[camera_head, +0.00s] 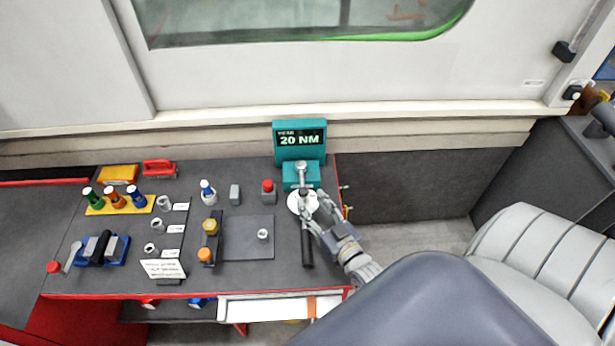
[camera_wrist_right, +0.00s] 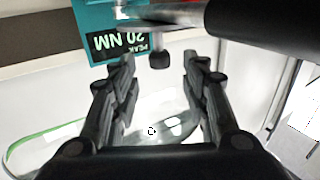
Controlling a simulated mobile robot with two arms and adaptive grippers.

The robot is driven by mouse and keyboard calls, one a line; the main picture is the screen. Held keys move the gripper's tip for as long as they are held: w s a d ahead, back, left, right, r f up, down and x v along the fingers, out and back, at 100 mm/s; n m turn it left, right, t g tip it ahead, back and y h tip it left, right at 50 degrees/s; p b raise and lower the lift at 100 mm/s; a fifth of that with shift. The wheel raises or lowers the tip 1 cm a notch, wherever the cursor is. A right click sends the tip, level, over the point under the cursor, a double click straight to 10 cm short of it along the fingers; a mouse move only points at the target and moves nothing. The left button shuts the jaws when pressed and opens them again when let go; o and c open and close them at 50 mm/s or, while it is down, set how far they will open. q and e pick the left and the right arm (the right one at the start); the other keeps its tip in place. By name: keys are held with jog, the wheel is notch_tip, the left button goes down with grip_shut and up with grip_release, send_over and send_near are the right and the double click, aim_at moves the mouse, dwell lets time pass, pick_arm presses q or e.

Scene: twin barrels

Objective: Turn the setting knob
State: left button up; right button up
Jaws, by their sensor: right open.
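A torque wrench with a black handle (camera_head: 307,248) is attached to the teal tester (camera_head: 299,174), whose screen reads 20 NM. The handle also shows at the upper right of the right wrist view (camera_wrist_right: 262,30). A small dark knob (camera_wrist_right: 160,60) sticks out from the wrench's metal shaft in that view, and it looks like the setting knob. My right gripper (camera_head: 314,216) is beside the wrench, on its right. In the wrist view its fingers (camera_wrist_right: 159,72) are apart, with the knob between or just beyond their tips. I cannot tell whether they touch it. My left gripper is not in view.
A wall with a window stands behind. A grey seat (camera_head: 540,260) is at the right.

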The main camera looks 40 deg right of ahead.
jog(key=s, duration=0.7)
jog(key=shift+s+a, duration=0.25)
jog(key=shift+s, duration=0.15)
